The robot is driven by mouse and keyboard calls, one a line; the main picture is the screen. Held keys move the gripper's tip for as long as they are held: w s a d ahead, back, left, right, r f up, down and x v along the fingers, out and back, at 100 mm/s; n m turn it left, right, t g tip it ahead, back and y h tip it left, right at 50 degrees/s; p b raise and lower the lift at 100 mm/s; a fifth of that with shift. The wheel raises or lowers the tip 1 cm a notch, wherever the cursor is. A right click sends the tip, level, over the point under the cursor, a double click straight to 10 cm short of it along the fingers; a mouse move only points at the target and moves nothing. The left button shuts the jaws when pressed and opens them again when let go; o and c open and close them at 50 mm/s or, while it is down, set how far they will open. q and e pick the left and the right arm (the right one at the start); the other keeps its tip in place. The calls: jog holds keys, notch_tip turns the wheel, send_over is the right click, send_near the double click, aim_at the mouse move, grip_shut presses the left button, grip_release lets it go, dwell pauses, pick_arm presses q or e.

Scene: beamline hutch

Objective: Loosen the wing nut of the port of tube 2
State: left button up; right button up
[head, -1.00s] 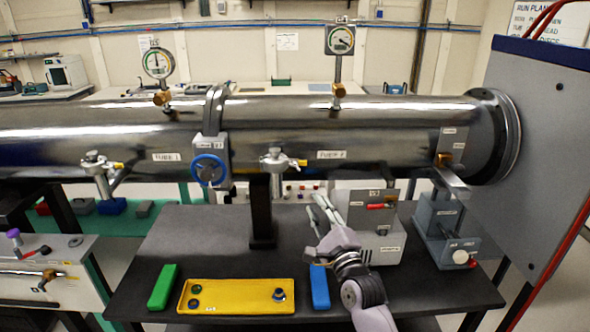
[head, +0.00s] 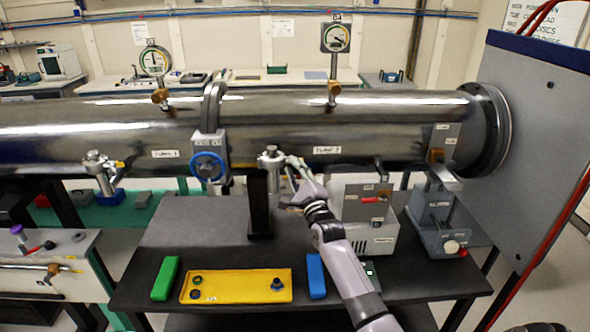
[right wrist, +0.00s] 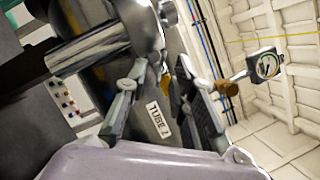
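Tube 2 (head: 400,118) is the right part of the long steel pipe. Its port (head: 271,158) sticks out of the front side, left of the tube's label (head: 327,150). My right gripper (head: 294,166) is at the right side of this port, its fingers pointing at it, and hides the yellow wing nut in the head view. In the right wrist view the two fingers stand apart, with a small yellow part, apparently the wing nut (right wrist: 166,86), between or behind them. Whether a finger touches it I cannot tell. My left gripper is out of view.
A blue-wheeled valve (head: 208,167) sits left of the port, and a black post (head: 260,205) stands below it. The yellow tray (head: 235,297) lies between a green block (head: 165,278) and a blue block (head: 316,276). A grey box (head: 370,240) stands right of my gripper.

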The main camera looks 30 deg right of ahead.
jog(key=shift+c, duration=0.4)
grip_shut()
jog(key=shift+n, duration=0.3)
jog(key=n+g, duration=0.2)
jog(key=n, duration=0.4)
jog(key=r+n+g+h, duration=0.1)
jog(key=n+g, duration=0.2)
jog(key=n, duration=0.4)
jog(key=r+n+g+h, duration=0.1)
jog(key=n+g, duration=0.2)
jog(key=n, duration=0.3)
jog(key=shift+w+a+n, duration=0.2)
jog(key=shift+a+n, duration=0.1)
jog(key=shift+a, duration=0.05)
dwell(0.3)
jog(key=shift+r, duration=0.1)
jog(key=shift+c, duration=1.8)
grip_release()
